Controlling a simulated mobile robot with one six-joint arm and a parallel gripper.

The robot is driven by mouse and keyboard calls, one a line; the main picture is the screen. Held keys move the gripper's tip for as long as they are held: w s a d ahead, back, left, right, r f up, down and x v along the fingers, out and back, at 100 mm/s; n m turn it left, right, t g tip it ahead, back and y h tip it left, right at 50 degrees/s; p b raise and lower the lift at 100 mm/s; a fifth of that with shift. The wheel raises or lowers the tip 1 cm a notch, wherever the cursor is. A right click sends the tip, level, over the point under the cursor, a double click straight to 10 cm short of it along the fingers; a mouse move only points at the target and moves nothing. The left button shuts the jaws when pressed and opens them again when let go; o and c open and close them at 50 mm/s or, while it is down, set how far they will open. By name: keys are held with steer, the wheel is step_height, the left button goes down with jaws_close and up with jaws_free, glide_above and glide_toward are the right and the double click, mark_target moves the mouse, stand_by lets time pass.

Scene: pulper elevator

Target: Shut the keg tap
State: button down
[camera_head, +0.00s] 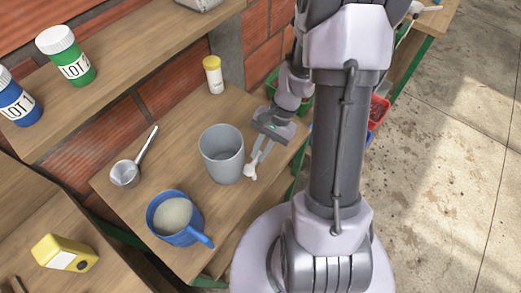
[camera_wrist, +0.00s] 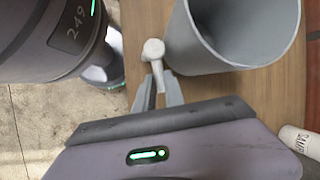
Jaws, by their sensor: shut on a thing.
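The grey keg (camera_head: 214,170), an open-topped cylinder, stands upright on the wooden bench. Its pale tap (camera_head: 250,172) sits low on its right side. In the wrist view the keg (camera_wrist: 212,58) is at the upper right and the tap (camera_wrist: 153,48) shows its rounded end beside the keg wall. My gripper (camera_head: 258,157) reaches down to the tap from the right. In the wrist view my gripper's fingers (camera_wrist: 158,85) are closed on the tap's handle, which is partly hidden between them. Whether the tap lets liquid flow cannot be told.
A blue jug (camera_head: 165,232) with pale contents stands in front of the keg. A metal ladle (camera_head: 125,174) lies left. A yellow-capped bottle (camera_head: 214,78) stands behind. A yellow device (camera_head: 66,253) lies front left. Red and green bins are partly hidden behind my arm.

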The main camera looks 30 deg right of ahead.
stand_by(0.4)
steer(key=c, duration=1.4)
jaws_free()
steer(key=p+v, duration=0.7)
steer(key=v, duration=1)
steer(key=shift+r, duration=0.2)
steer(key=shift+d, duration=0.1)
